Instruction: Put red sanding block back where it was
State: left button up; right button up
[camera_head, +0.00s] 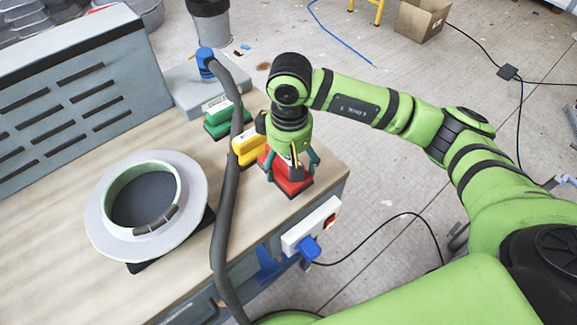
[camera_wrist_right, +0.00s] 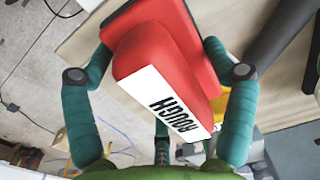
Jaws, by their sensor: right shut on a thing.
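The red sanding block (camera_head: 292,186) is at the right end of the workbench, near its corner. My right gripper (camera_head: 291,165) comes down on it from above, with its teal fingers on both sides of the block. In the right wrist view the red block (camera_wrist_right: 160,52) lies between the fingers of my right gripper (camera_wrist_right: 165,55); its white label reads ROUGH. The gripper is shut on it. I cannot tell whether the block's underside touches the bench. My left gripper is not in view.
A yellow block (camera_head: 247,149) and a green block (camera_head: 217,122) stand in a row behind the red one. A round mould (camera_head: 98,215) lies on the workbench (camera_head: 60,290). A power strip (camera_head: 310,226) is on the bench's side.

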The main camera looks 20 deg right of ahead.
notch_tip(320, 180, down, 4)
jog(key=shift+r+p, duration=0.15)
jog(key=shift+p, duration=0.75)
jog(key=shift+f, duration=0.2)
jog(key=shift+w, duration=0.1)
jog(key=shift+f+b, duration=0.2)
jog(key=shift+b, duration=0.1)
jog(key=o, duration=0.9)
jog(key=shift+o, duration=0.2)
jog(key=shift+r, duration=0.15)
